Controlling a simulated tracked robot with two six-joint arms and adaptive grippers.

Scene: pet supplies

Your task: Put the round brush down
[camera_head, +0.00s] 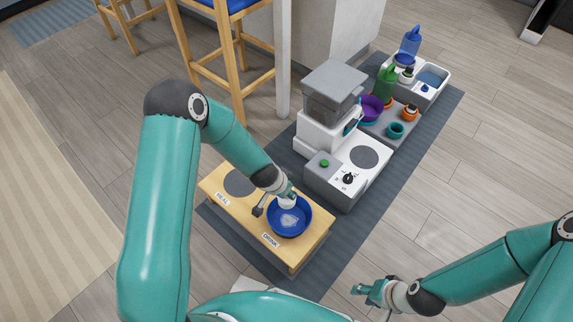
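A blue bowl (290,231) sits on the wooden stand at the place labelled DRINK, with a pale patch inside it. My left gripper (288,196) is at the bowl's back rim, small and partly hidden by its own wrist. I cannot tell whether its fingers are apart or closed. A small dark piece (258,211) sticks out left of the bowl, and I cannot tell what it belongs to. My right gripper (361,290) is low over the floor at the bottom right, away from the stand. Its fingers are too small to read. I cannot make out the round brush for certain.
The wooden stand (318,236) has a bare grey disc (240,183) at its MEAL end. Behind it are a grey-white machine (331,110), a unit with a dial (347,180) and a tray with colored bowls and bottles. A bar stool (235,60) stands behind. Floor at right is clear.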

